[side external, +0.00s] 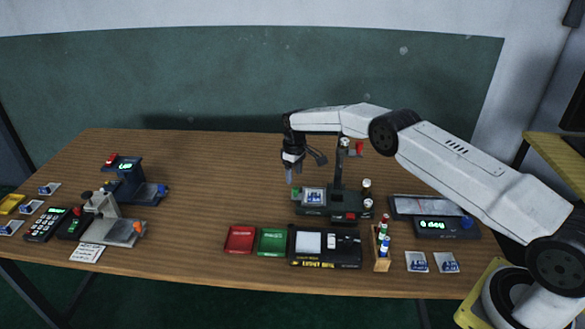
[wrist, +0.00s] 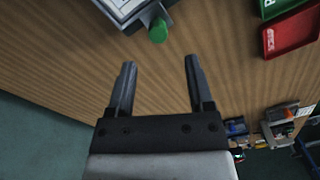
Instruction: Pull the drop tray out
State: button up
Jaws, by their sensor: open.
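The film tower (side external: 338,180) stands right of the table's middle, a dark upright post on a dark base (side external: 345,214). A light plate with a blue-marked picture (side external: 313,196) sits at the base's left part. A green knob (side external: 296,192) sticks out of that left side; it also shows in the wrist view (wrist: 158,30). I cannot tell which part is the drop tray; the green-knobbed part may be it. My gripper (wrist: 160,62) is open and empty above the table, left of the tower's post. The knob lies beyond its fingertips, apart from them.
A red tray (side external: 240,239), a green tray (side external: 271,241) and a black light box (side external: 325,246) lie in front of the tower. A vial rack (side external: 382,247) and a scale (side external: 446,228) stand to the right.

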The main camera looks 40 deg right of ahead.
jog(key=shift+r, duration=1.3)
jog(key=shift+r, duration=0.15)
jog(key=s+a+r+m+t, duration=0.15)
jog(key=s+a+r, duration=0.25)
jog(key=s+r, duration=0.75)
jog(key=s+a+m+t, duration=0.1)
jog(key=s+a+m, duration=0.1)
jog(key=s, duration=2.2)
jog(key=shift+a, duration=0.45)
